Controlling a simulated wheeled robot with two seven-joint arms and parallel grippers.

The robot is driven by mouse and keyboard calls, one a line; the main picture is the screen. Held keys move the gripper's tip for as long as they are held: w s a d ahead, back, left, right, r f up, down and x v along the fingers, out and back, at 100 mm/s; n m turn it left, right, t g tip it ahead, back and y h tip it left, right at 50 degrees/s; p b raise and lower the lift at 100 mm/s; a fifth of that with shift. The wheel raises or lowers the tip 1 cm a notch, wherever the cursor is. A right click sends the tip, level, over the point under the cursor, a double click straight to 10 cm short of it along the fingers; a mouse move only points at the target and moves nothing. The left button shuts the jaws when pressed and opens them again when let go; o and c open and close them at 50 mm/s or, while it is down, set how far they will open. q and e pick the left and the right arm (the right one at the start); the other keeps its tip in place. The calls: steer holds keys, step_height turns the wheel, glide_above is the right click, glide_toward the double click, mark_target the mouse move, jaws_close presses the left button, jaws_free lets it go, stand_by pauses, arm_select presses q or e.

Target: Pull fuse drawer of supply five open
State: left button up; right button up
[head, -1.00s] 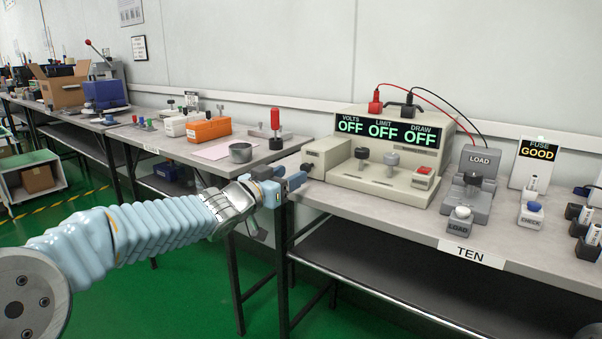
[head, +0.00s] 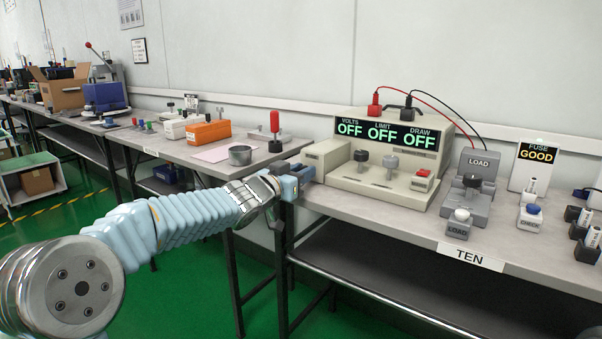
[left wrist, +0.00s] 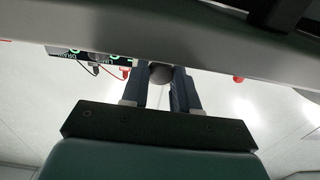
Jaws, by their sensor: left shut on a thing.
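A beige power supply (head: 408,188) stands on the bench marked TEN; its displays read OFF. No label reading five is legible. A beige box-like part (head: 326,157), probably the fuse drawer housing, sits at its left end. My left gripper (head: 304,172) is at this left end and hides the drawer's front in the head view. In the left wrist view, the left gripper (left wrist: 163,84) is shut on a dark round knob (left wrist: 160,73). I cannot tell whether the drawer has slid out. My right gripper is not in view.
A load unit (head: 477,182), a LOAD button block (head: 459,224) and a FUSE GOOD sign (head: 536,163) stand right of the supply. Open floor lies in front.

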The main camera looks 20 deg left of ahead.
arm_select(q)
jaws_close()
steer(key=v, duration=0.7)
steer(key=shift+s+p, duration=0.15)
steer(key=shift+p, duration=0.15)
steer(key=shift+r, duration=0.1)
steer(key=o, duration=1)
jaws_free()
steer(key=shift+c, duration=0.2)
steer(key=shift+s+a, duration=0.1)
steer(key=p+v, duration=0.2)
steer(key=v, duration=1.1)
steer(key=shift+s, duration=0.3)
